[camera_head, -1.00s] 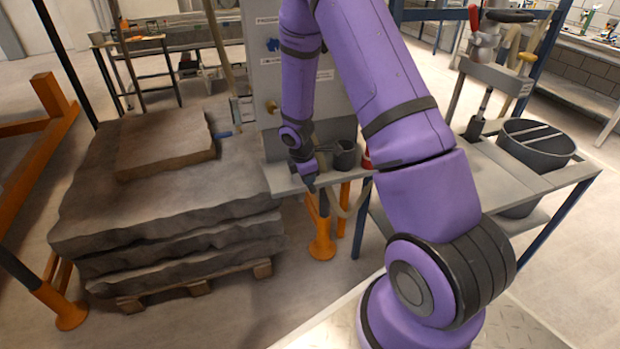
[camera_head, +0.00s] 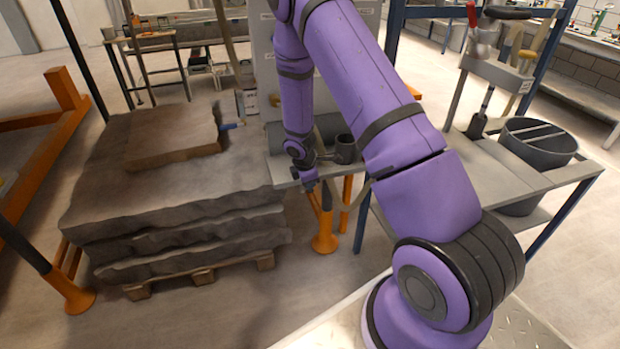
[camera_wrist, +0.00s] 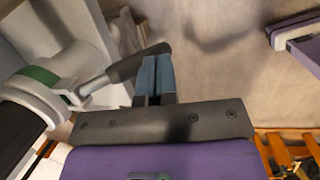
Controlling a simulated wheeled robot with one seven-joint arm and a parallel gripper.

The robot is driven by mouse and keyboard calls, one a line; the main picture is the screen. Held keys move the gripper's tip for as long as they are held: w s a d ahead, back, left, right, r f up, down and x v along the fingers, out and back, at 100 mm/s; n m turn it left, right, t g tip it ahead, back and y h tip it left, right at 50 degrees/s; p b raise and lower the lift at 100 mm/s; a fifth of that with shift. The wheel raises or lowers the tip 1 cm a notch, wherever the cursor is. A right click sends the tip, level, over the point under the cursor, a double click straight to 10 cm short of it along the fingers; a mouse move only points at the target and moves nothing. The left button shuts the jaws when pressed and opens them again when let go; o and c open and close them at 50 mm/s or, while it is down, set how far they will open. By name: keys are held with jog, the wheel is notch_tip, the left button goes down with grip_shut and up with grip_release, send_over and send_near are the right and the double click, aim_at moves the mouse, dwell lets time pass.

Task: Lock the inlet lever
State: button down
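A lever with a dark grip (camera_wrist: 138,63) and a pale metal shank sticks out from a white valve-like fitting with a green band (camera_wrist: 40,76) in the wrist view. My gripper (camera_wrist: 155,62) has its two blue-grey fingers side by side with only a thin line between them. Their tips overlap the outer part of the dark grip in the picture. I cannot tell whether they touch it, and no part of the grip shows clearly between them. In the head view my arm reaches down beside a grey cabinet, and the lever cannot be made out there.
A stack of rough brown slabs (camera_head: 180,195) stands on a pallet at the left. An orange leg (camera_head: 325,225) stands near my lower arm. A dark cup-like vessel (camera_head: 345,148) sits on a narrow shelf. A bench with a dark bucket (camera_head: 538,145) is at the right.

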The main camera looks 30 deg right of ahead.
jog(key=shift+w+d+f, duration=0.1)
jog(key=shift+w+f, duration=0.2)
jog(key=shift+f, duration=0.5)
jog(key=shift+w+d+f, duration=0.1)
jog(key=shift+w+f, duration=0.3)
jog(key=shift+f, duration=0.2)
jog(key=shift+w+f, duration=0.1)
